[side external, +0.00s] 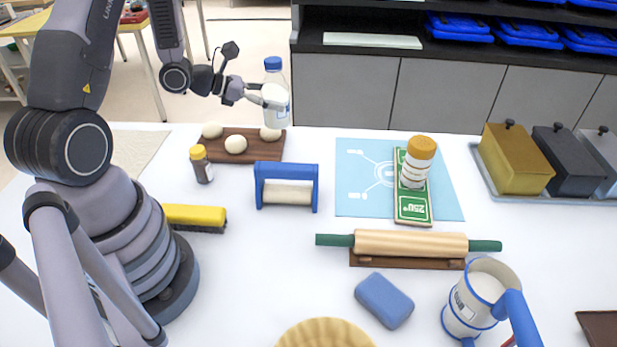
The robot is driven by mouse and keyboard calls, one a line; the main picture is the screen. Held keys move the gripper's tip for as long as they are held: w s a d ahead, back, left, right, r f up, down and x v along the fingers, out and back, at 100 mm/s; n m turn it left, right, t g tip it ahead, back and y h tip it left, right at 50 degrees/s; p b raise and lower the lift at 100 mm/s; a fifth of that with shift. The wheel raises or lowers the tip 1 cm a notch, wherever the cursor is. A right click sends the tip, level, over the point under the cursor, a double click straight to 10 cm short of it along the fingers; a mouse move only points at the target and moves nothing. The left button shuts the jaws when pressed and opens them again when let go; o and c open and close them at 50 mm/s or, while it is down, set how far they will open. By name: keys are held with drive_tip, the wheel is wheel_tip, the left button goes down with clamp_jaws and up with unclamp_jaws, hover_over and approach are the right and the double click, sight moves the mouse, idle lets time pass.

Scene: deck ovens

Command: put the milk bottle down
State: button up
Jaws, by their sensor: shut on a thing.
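The milk bottle (275,98) is clear with white contents, a pale label and a blue cap. It is upright in the air at the upper middle of the side external view. My gripper (272,98) is shut on the bottle from the left, around its middle. The bottle's base shows above the far part of the white table, close over the brown board in the picture. The exact height of the gap is hard to tell from this one view.
A brown board (262,153) with several pale dough balls lies below the bottle. Lidded tins (515,158) fill the right.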

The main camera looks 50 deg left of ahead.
sight(276, 114)
wheel_tip(276, 114, down, 4)
drive_tip(key=shift+r, duration=0.1)
drive_tip(key=shift+w+a+f, duration=0.3)
drive_tip(key=shift+w+f, duration=1.9)
drive_tip(key=shift+w, duration=0.1)
drive_tip(key=shift+w+a+f, duration=0.35)
drive_tip(key=shift+w+f, duration=1.85)
drive_tip(key=shift+w, duration=0.15)
drive_tip(key=shift+w+a+f, duration=0.3)
drive_tip(key=shift+w+f, duration=1.9)
drive_tip(key=shift+w, duration=0.1)
drive_tip(key=shift+f, duration=0.1)
drive_tip(key=o, duration=1.2)
drive_tip(key=shift+o, duration=0.2)
